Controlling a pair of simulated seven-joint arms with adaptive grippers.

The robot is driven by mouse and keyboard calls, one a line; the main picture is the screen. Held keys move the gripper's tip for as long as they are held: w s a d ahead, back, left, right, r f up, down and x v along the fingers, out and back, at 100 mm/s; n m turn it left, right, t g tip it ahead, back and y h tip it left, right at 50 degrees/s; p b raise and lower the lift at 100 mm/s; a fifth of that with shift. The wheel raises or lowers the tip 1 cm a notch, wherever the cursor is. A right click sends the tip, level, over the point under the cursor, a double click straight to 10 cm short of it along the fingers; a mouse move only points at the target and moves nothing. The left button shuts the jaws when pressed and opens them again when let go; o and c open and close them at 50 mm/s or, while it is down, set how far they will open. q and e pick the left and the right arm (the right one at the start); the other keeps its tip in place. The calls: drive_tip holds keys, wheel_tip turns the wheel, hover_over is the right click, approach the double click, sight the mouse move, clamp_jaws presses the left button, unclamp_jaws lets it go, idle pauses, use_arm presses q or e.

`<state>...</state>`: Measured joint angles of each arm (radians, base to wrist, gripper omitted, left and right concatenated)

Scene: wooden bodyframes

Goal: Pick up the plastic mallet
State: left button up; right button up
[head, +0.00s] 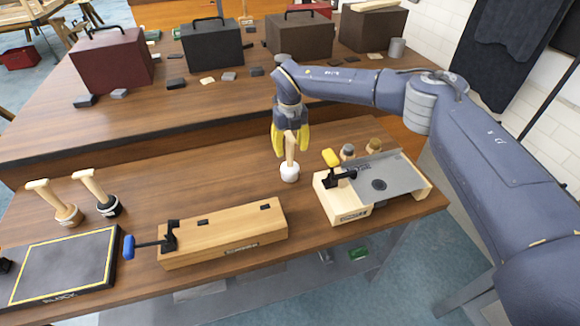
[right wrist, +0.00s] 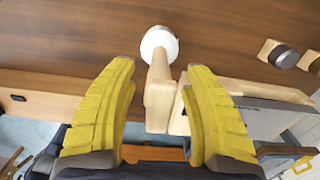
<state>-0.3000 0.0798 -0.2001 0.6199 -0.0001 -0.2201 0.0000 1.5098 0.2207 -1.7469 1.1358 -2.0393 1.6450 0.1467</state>
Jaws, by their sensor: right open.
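The mallet with a white head, which looks like the plastic one, stands head-down on the workbench. Its white head (head: 290,173) rests on the wood and its pale wooden handle (head: 290,149) points up. My right gripper (head: 291,151) is above it, pointing down, with yellow fingers open on either side of the handle. In the right wrist view, the handle (right wrist: 159,92) lies between the open fingers (right wrist: 157,70), closer to the right finger; whether it touches is unclear. The white head (right wrist: 159,42) is beyond the fingertips. My left gripper is not in view.
A wooden fixture with a grey plate (head: 408,174) is close right, with two mallets, grey-headed (head: 347,151) and brass-coloured (head: 374,145), behind it. A long wooden clamp block (head: 225,236) lies in front. Two more mallets (head: 65,208) (head: 104,200) stand left. Toolboxes (head: 212,44) line the raised rear bench.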

drive_tip(key=shift+f, duration=0.6)
drive_tip(key=shift+c, duration=0.5)
clamp_jaws()
